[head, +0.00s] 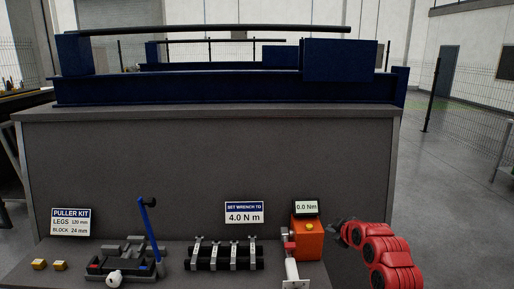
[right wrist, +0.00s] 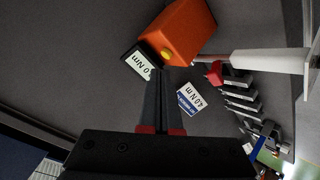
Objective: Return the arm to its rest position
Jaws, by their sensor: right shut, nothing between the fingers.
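My right arm (head: 385,252) is red and comes in from the lower right in the head view. Its dark gripper (head: 337,228) is just right of an orange tester box (head: 307,240). In the right wrist view the gripper's fingers (right wrist: 165,75) are together, with nothing between them. The orange box also shows in the right wrist view (right wrist: 188,32), beyond the fingertips. Whether the gripper touches the box is hard to tell; a gap seems to show. My left arm and gripper are not in view.
On the grey bench stand a display (head: 306,207) reading 0.0 Nm, a 4.0 N m sign (head: 245,212), a rack (head: 224,262) of several wrenches, a puller kit sign (head: 71,222) and a tray with a blue lever (head: 151,232). Open floor (head: 445,180) lies to the right.

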